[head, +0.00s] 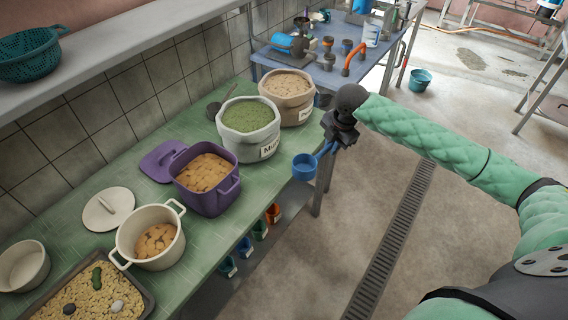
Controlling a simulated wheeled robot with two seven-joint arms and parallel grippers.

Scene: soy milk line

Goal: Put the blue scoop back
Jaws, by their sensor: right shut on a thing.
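The blue scoop (304,166) hangs in the air just off the right front edge of the green table, its cup to the left and its handle to the right. My right gripper (334,140) is shut on the scoop's handle. It is in front of the white sack of green beans (248,117). On the shelf under the table stand several small coloured cups with labels, among them an orange one (273,213), a green one (260,229) and a blue one (245,246). My left gripper is out of view.
On the green table (190,247) stand a purple pot (207,201), a cream pot (134,252), a second sack (289,79) and a tray (140,288). A dark scoop (214,108) lies behind the green beans. A blue table (322,75) with equipment stands beyond. The floor right of the table is clear.

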